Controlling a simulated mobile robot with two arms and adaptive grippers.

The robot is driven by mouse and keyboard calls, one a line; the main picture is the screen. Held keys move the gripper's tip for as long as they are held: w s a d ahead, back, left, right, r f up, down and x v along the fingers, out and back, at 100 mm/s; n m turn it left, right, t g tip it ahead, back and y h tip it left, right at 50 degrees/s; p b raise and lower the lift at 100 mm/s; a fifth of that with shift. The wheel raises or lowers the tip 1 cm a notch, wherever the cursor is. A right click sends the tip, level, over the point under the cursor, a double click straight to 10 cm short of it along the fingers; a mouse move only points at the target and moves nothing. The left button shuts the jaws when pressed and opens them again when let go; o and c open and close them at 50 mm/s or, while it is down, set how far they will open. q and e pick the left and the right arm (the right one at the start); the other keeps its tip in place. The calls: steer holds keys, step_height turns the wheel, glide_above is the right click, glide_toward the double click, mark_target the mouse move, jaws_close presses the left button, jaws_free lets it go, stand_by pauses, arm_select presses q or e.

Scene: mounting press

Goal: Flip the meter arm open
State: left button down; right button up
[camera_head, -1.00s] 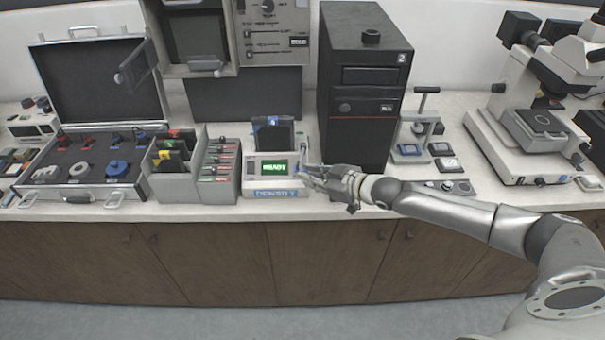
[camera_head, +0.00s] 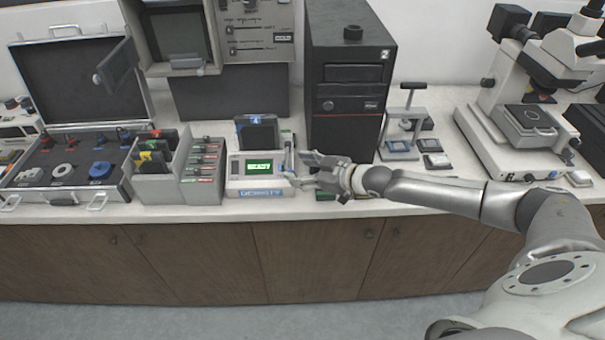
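The density meter (camera_head: 236,188) stands on the counter, with a lit green display (camera_head: 259,167) and a blue label along its front. Its meter arm (camera_head: 288,157) is a thin grey piece standing roughly upright at the meter's right side; its lower end is hard to make out. My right gripper (camera_head: 302,170) is just right of the meter arm, fingers spread and pointing left at it. I see nothing held between them. Whether a fingertip touches the meter is too small to tell. My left gripper is not in view.
A grey rack of folders (camera_head: 160,188) and a slide holder (camera_head: 202,187) stand left of the meter, beside an open case (camera_head: 72,198). A tall black computer tower (camera_head: 347,95) stands close behind my gripper. A small press (camera_head: 405,118) and a microscope (camera_head: 480,125) are further right.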

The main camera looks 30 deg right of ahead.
steer(key=shift+o, duration=0.3)
steer(key=shift+w+d+r, duration=0.1)
steer(key=shift+w+d, duration=0.25)
steer(key=shift+s, duration=0.1)
steer(key=v, duration=1.2)
steer(key=shift+s+a, duration=0.2)
steer(key=shift+a, duration=0.15)
